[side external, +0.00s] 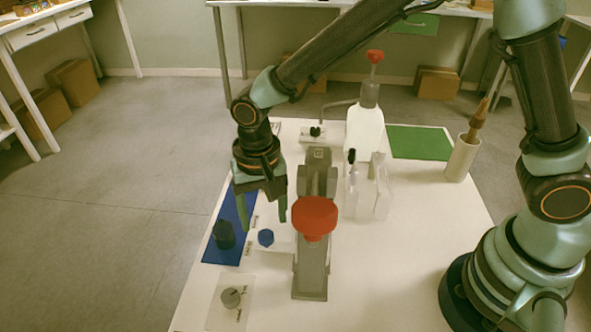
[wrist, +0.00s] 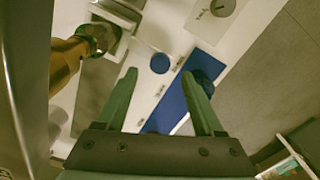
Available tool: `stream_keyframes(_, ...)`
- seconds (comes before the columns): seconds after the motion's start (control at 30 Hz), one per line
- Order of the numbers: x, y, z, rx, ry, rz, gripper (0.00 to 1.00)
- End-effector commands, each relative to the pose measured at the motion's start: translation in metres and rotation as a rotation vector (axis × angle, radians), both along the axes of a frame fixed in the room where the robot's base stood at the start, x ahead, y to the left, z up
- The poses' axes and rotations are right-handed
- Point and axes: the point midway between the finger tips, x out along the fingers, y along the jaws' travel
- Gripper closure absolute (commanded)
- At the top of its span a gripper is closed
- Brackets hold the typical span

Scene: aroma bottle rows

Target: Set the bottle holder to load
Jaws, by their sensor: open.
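My gripper (side external: 263,212) is open and empty, pointing down above the blue strip and the blue knob. In the wrist view its two green fingers (wrist: 159,76) are apart. A grey device with a big red top (side external: 314,216) stands to the right of it; I cannot tell whether it is the bottle holder. A small blue knob (side external: 265,237) sits at the device's left side and shows in the wrist view (wrist: 160,63). A dark knob (side external: 223,234) stands on the blue strip (side external: 213,252), partly behind a finger in the wrist view. Small labels line the strip, too small to read.
A grey dial (side external: 231,298) sits on a pale plate at the near left.

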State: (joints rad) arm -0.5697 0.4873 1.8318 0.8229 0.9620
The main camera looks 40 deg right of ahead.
Motion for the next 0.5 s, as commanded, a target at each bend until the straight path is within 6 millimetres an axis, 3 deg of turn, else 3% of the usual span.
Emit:
stream_keyframes(0.2, -0.001, 0.0, -0.033, -0.001, 0.003, 0.0, 0.31)
stream_keyframes(0.5, 0.0, 0.0, -0.044, 0.0, 0.0, 0.0, 0.31)
